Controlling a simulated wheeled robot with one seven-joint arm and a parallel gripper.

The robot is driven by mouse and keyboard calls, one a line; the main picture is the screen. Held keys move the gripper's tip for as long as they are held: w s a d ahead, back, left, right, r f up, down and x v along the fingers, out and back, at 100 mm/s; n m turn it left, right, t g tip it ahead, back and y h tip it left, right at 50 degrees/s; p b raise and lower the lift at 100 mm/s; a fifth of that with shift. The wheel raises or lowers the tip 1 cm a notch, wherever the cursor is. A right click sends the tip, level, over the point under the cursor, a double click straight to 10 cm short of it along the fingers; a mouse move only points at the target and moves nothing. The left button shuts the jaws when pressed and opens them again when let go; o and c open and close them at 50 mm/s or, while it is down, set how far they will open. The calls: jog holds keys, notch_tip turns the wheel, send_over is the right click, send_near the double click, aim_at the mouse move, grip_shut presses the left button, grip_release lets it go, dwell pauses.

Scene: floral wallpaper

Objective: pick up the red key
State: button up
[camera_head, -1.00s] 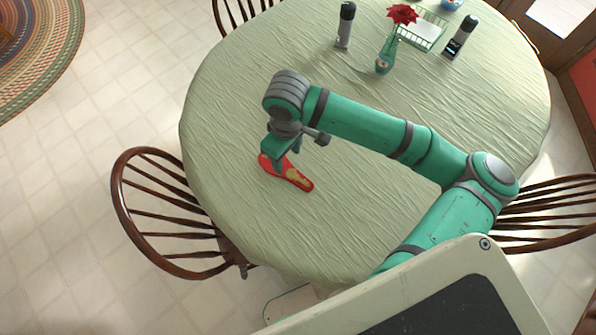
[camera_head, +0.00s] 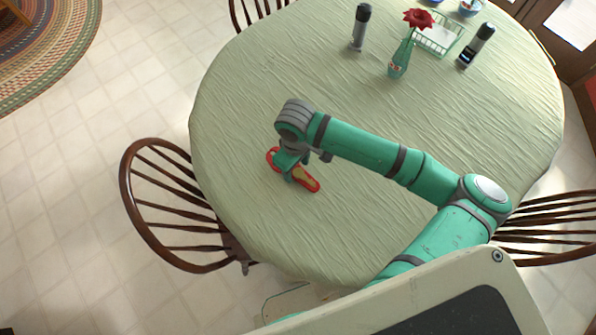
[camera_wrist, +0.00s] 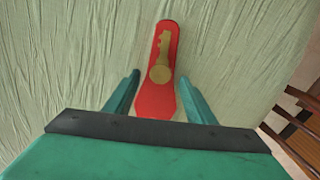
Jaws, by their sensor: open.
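The red key (camera_head: 307,183) is a flat, elongated red piece with a gold key shape on it, lying on the pale green tablecloth near the table's left front side. In the wrist view the red key (camera_wrist: 167,40) points away from my gripper, its near end between the fingers. My gripper (camera_head: 287,172) is over the key's middle and hides part of it in the head view. In the wrist view my gripper (camera_wrist: 163,92) is open, with one green finger on each side of the key and gaps between. I cannot tell the height of the fingertips above the cloth.
The round table (camera_head: 240,110) is clear around the key. A red flower in a green vase (camera_head: 402,57), two dark-topped cylinders (camera_head: 361,27) (camera_head: 476,45) and a green wire basket (camera_head: 440,36) stand at the far side. A wooden chair (camera_head: 165,205) is at the left edge.

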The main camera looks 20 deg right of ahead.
jog(key=shift+f, duration=0.4)
jog(key=shift+c, duration=0.3)
jog(key=c, duration=1.1)
jog(key=shift+o, duration=0.2)
jog(key=shift+r, duration=0.1)
